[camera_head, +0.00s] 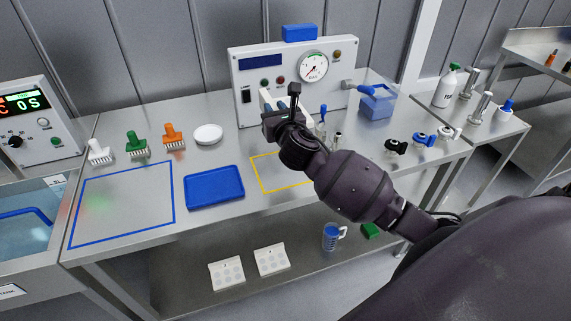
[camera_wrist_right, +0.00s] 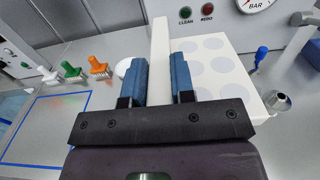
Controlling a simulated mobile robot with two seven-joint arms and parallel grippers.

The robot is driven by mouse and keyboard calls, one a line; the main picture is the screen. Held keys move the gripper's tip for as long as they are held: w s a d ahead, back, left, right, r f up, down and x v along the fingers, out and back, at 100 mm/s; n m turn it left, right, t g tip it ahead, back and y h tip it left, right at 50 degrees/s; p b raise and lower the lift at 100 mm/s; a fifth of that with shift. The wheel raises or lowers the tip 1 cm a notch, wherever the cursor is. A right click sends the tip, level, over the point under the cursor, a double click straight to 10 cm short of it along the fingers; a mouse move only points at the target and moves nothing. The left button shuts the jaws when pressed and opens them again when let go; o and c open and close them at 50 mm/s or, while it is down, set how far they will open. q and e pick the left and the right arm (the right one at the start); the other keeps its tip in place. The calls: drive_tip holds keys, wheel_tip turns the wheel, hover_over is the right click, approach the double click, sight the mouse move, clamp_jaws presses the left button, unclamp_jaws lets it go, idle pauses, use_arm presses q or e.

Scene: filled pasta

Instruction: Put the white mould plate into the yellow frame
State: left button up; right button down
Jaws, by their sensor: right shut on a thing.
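My right gripper (camera_head: 283,108) is shut on the white mould plate (camera_wrist_right: 222,88). In the right wrist view its blue fingers (camera_wrist_right: 161,78) stand on either side of the plate's raised white rib, and round recesses show in the plate to the right. The yellow frame (camera_head: 256,177) is a thin outline on the steel table, below the gripper in the picture and partly hidden by my right arm. My left gripper is not in view.
A blue tray (camera_head: 215,201) lies left of the yellow frame, and a blue outline (camera_head: 123,238) further left. Brushes and a white dish (camera_head: 208,134) stand behind. The gauge panel (camera_head: 243,55) rises at the back. Two white plates (camera_head: 271,261) lie on the lower shelf.

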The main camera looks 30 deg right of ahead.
drive_tip(key=shift+w+d+f, duration=0.15)
drive_tip(key=shift+f, duration=0.1)
wheel_tip(320, 180, down, 15)
drive_tip(key=b, duration=0.5)
drive_tip(key=shift+f, duration=0.15)
wheel_tip(320, 180, down, 4)
drive_tip(key=shift+b, duration=1)
